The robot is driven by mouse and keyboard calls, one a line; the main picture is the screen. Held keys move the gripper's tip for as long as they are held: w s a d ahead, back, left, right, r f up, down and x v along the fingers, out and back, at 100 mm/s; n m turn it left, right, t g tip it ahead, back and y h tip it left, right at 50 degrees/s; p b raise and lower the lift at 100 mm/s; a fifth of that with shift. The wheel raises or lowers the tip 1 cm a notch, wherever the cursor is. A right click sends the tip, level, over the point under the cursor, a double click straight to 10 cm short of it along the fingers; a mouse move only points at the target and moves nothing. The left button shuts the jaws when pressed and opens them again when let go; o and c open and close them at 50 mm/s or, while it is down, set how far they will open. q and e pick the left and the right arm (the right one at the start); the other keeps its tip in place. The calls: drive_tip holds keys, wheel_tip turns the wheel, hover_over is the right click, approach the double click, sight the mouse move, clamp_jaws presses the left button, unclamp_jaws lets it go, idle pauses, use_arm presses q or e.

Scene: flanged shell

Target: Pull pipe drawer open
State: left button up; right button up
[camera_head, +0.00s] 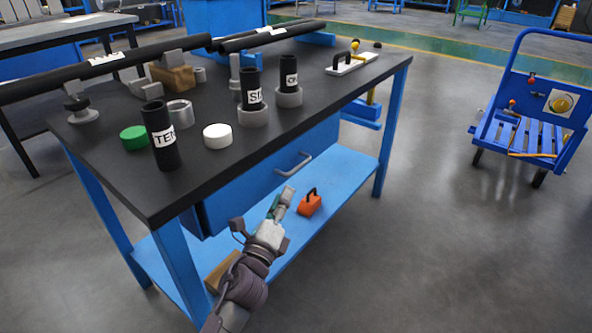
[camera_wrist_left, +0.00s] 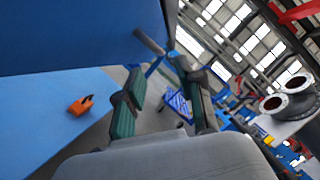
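The blue drawer (camera_head: 255,187) hangs under the black tabletop of the workbench, and its front looks about flush with the bench. Its grey bar handle (camera_head: 295,164) sticks out from the front. My left gripper (camera_head: 283,197) is below and in front of the handle, apart from it. In the left wrist view, the drawer front (camera_wrist_left: 80,35) fills the upper left and the handle (camera_wrist_left: 148,41) lies just beyond the fingertips. The two green-padded fingers of my left gripper (camera_wrist_left: 158,72) are spread with nothing between them. My right gripper is not in view.
Black labelled pipes (camera_head: 163,135), grey rings (camera_head: 289,97) and green and white caps (camera_head: 217,136) stand on the tabletop. An orange toolbox (camera_head: 309,204) sits on the blue lower shelf (camera_head: 345,172). A blue cart (camera_head: 515,135) stands right; floor in front of the bench is clear.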

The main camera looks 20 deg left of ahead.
sight(296, 167)
use_arm(q)
drive_tip(key=x, duration=0.9)
drive_tip(key=shift+w, duration=0.55)
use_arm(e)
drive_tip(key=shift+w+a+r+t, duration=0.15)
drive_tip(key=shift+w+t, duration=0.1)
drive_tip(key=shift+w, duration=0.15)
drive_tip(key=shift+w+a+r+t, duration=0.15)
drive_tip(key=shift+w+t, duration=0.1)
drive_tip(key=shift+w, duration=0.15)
use_arm(q)
clamp_jaws()
